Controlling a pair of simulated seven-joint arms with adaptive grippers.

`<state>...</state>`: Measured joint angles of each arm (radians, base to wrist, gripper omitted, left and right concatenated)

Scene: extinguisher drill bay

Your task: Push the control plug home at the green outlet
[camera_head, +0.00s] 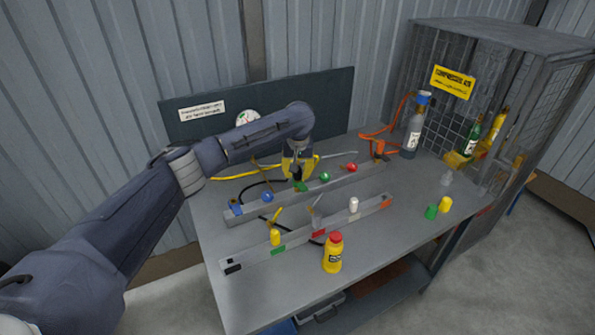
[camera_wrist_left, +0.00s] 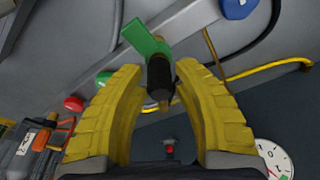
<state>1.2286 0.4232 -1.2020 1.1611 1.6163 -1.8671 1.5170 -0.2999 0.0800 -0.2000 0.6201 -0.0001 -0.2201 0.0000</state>
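My left gripper (camera_head: 299,172) reaches down at the back rail (camera_head: 335,181), with yellow fingers. In the left wrist view, the fingers (camera_wrist_left: 160,78) stand apart on either side of a black plug with a brass tip (camera_wrist_left: 160,76). A gap shows beside the plug; contact with either finger is not clear. A green piece (camera_wrist_left: 146,38) lies just beyond the plug, at the rail's edge. It also shows below the fingers in the head view (camera_head: 301,187). How deep the plug sits is hidden. My right gripper is not in view.
Blue (camera_head: 267,197), green (camera_head: 325,176) and red (camera_head: 351,168) knobs line the back rail. The front rail (camera_head: 335,222) holds a yellow plug (camera_head: 275,238) and a white plug (camera_head: 353,204). A yellow bottle (camera_head: 333,253) stands in front. Hoses lie behind; a wire cage (camera_head: 497,100) stands right.

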